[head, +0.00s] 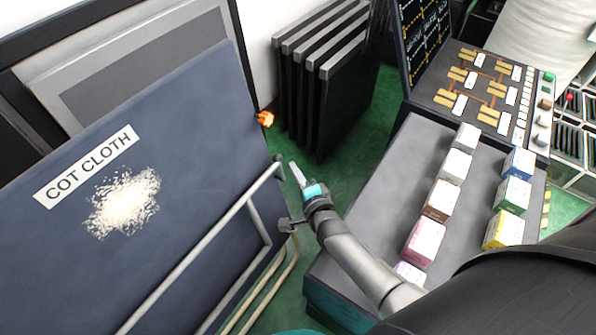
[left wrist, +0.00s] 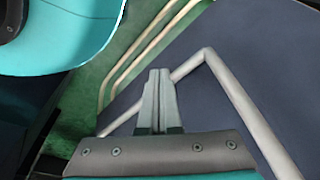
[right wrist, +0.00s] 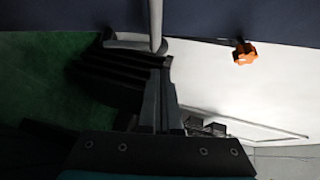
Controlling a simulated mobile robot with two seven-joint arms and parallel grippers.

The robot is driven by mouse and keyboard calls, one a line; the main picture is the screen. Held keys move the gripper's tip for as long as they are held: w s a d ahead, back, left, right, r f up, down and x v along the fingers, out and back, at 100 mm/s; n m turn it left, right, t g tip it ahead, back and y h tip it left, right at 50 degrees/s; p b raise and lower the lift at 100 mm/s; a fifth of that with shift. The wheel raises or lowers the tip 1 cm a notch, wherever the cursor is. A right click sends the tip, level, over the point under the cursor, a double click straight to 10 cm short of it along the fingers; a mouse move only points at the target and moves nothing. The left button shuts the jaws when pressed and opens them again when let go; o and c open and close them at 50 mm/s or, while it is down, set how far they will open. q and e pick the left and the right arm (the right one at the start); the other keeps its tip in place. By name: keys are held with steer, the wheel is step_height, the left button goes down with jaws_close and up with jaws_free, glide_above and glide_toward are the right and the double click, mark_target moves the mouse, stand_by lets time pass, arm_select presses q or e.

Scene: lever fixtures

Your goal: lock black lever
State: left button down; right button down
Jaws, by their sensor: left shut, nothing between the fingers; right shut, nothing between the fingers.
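I cannot make out a black lever for certain in any view. A small dark piece (head: 286,225) sits left of my right wrist in the head view; I cannot tell whether it belongs to my gripper. My right gripper (head: 295,168) is shut and empty, close to the upper end of a grey metal rail (head: 205,242) on the blue panel. In the right wrist view its fingertips (right wrist: 160,72) are near the end of a grey rod (right wrist: 156,25); contact is unclear. My left gripper (left wrist: 159,72) is shut and empty beside the bent grey rail (left wrist: 235,95). The head view does not show it.
The blue "COT CLOTH" panel (head: 190,170) fills the left. An orange knob (head: 264,118) is at its right edge, also in the right wrist view (right wrist: 244,53). Dark boards (head: 340,95) lean behind. A grey bench (head: 385,165) with several boxes stands right. Green floor shows between.

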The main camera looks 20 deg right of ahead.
arm_select(q)
steer(key=shift+s+a+f, duration=0.3)
steer(key=shift+s+f, duration=0.05)
steer(key=shift+f, duration=0.2)
arm_select(e)
steer(key=shift+v, duration=0.8)
